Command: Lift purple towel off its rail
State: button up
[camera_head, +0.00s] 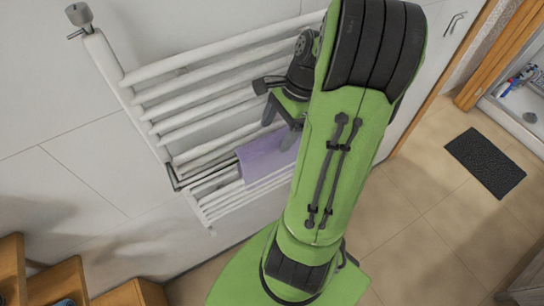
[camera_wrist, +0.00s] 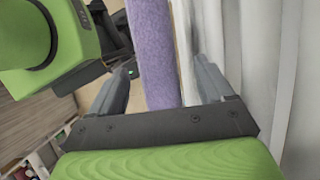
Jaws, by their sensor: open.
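The purple towel (camera_head: 266,157) hangs over a rail of the white heated rack on the wall. My arm hides its right part in the head view. My gripper (camera_head: 284,130) is at the towel's upper edge, close to the rack. In the wrist view the towel (camera_wrist: 152,55) runs as a purple strip between the two fingers of my gripper (camera_wrist: 165,85), which are apart. Whether either finger touches the towel I cannot tell.
The white towel rack (camera_head: 186,82) has several bars, with a bracket at its lower left. Wooden shelves (camera_head: 62,284) stand at the bottom left. A dark mat (camera_head: 485,162) lies on the open tiled floor to the right.

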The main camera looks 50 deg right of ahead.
jog(key=b+x, duration=0.1)
jog(key=x, duration=0.3)
jog(key=shift+s+a+f, duration=0.15)
jog(key=shift+a+f, duration=0.05)
jog(key=shift+a, duration=0.1)
jog(key=shift+f, duration=0.25)
jog(key=shift+a+f, duration=0.1)
jog(key=shift+f, duration=0.1)
jog(key=c, duration=1.2)
notch_tip(320, 180, up, 19)
jog(key=p, duration=0.8)
jog(key=shift+c, duration=0.2)
jog(key=s+d, duration=0.2)
jog(key=d, duration=0.6)
jog(key=s+d, duration=0.3)
jog(key=d, duration=0.6)
jog(key=shift+s+f, duration=0.25)
jog(key=shift+s, duration=0.05)
